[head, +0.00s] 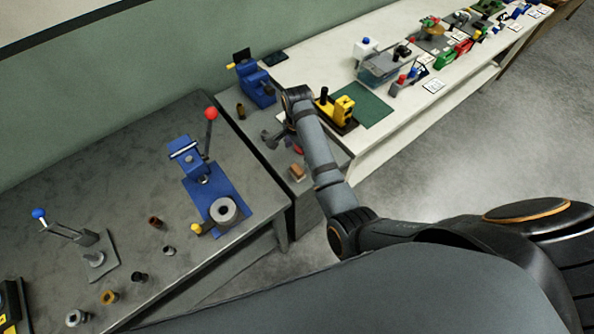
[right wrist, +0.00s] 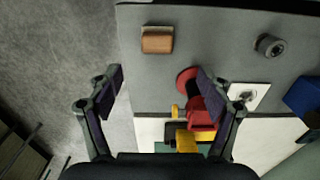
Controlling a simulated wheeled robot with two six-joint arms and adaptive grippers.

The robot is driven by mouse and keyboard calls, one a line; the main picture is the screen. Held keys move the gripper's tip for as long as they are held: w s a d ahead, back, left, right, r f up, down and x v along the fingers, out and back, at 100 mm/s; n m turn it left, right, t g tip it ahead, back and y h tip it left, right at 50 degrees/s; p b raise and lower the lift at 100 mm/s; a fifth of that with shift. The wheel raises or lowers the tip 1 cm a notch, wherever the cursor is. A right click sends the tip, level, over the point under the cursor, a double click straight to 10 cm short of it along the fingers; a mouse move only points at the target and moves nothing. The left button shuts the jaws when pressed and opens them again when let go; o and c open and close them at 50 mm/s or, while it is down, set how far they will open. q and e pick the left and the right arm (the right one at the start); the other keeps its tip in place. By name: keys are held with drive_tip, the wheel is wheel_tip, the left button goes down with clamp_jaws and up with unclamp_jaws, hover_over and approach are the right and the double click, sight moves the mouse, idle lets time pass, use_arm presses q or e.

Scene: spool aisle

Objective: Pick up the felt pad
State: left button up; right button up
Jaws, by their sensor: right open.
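A small tan-brown block (head: 296,172) with a darker edge lies on the grey bench near its front edge. It looks most like the felt pad, though I cannot be sure of its material. In the right wrist view the block (right wrist: 157,40) lies flat beyond my fingertips, clear of both. My right gripper (head: 277,135) is over the grey bench, behind the block, its fingers partly hard to make out. In the wrist view my right gripper (right wrist: 160,78) has its fingers spread with nothing held between them. My left gripper is not in view.
A red clamp-like part (right wrist: 203,112) is beside and below the right-hand finger. A dark ring-like cylinder (right wrist: 269,45) and a white card (right wrist: 248,95) lie to the right. A yellow tool (head: 343,108) and green mat (head: 374,108) are on the white table. A blue press (head: 258,84) stands behind.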

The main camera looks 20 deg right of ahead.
sight(297, 169)
wheel_tip(297, 169, down, 4)
drive_tip(key=shift+s+f+p, duration=0.1)
drive_tip(key=shift+f+p, duration=0.15)
drive_tip(key=shift+p, duration=0.05)
drive_tip(key=shift+s+f+p, duration=0.1)
drive_tip(key=shift+f+p, duration=0.25)
drive_tip(key=shift+f, duration=0.1)
wheel_tip(297, 169, down, 4)
drive_tip(key=shift+s+a+f+p, duration=0.1)
drive_tip(key=shift+a+f+p, duration=0.1)
drive_tip(key=shift+p, duration=0.1)
drive_tip(key=shift+s, duration=0.1)
drive_tip(key=c, duration=1.3)
drive_tip(key=shift+r, duration=0.1)
drive_tip(key=shift+c, duration=0.2)
